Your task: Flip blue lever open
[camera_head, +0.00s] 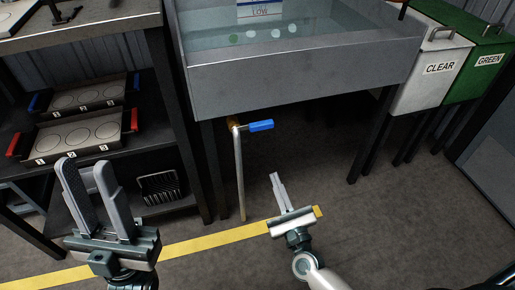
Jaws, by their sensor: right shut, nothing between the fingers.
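The blue lever (260,126) sticks out to the right, roughly level, from the top of a thin grey upright pipe (240,175) under the front of the water tank. A small brass-coloured part (233,123) shows at the lever's left end. My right gripper (276,178) is shut and empty, below the lever and apart from it, fingers pointing up. My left gripper (87,164) is at the lower left, in front of the shelf, with a gap between its fingers and nothing held. It is well away from the lever.
The grey water tank (300,88) stands above the lever on dark legs. A shelf unit (95,145) with mould trays is on the left. The floor right of my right gripper is free.

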